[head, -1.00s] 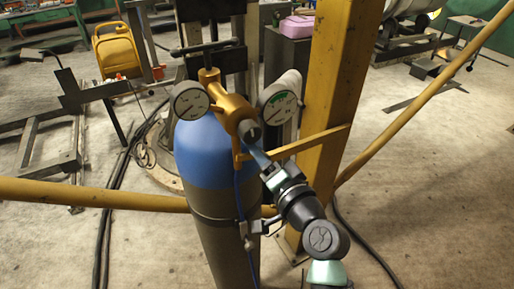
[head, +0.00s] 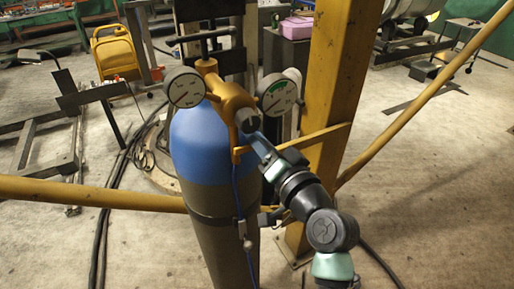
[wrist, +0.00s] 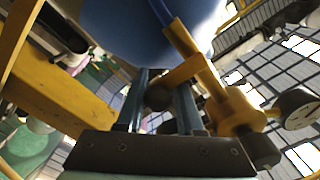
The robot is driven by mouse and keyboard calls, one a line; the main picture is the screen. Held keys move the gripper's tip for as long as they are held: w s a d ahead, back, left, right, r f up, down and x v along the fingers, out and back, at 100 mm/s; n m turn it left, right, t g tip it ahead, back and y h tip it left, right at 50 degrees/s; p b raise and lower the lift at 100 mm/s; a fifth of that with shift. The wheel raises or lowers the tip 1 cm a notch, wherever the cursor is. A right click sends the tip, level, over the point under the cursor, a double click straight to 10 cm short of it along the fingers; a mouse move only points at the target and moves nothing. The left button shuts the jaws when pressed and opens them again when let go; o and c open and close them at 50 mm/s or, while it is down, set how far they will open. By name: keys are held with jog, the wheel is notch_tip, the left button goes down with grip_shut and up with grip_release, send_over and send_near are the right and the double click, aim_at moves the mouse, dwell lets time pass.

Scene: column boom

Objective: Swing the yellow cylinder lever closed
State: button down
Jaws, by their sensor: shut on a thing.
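The blue-topped gas cylinder (head: 203,150) stands upright with a yellow valve body (head: 233,98) and two round gauges on top. My gripper (head: 260,148) reaches in from the lower right, just below the valve's dark round knob. In the wrist view my gripper (wrist: 163,98) has its two blue-grey fingers on either side of a short yellow lever (wrist: 184,72). The lever joins the yellow valve stem, beside the blue cylinder shoulder. The fingers are shut on the lever. In the head view the fingers partly hide the grip, and the lever's exact angle is hard to tell.
A yellow post (head: 342,85) stands close behind and right of the cylinder, with a yellow strip running from it towards my gripper. A yellow rail (head: 95,194) crosses at left. Black hoses (head: 107,212) lie on the floor. Open floor (head: 440,190) shows at right.

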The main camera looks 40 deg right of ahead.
jog(key=shift+a+f, duration=0.1)
jog(key=shift+f, duration=0.3)
jog(key=c, duration=0.8)
grip_release()
jog(key=shift+o, duration=0.9)
jog(key=shift+r, duration=0.2)
jog(key=b+v, duration=0.4)
jog(key=v, duration=0.9)
jog(key=shift+b, duration=0.3)
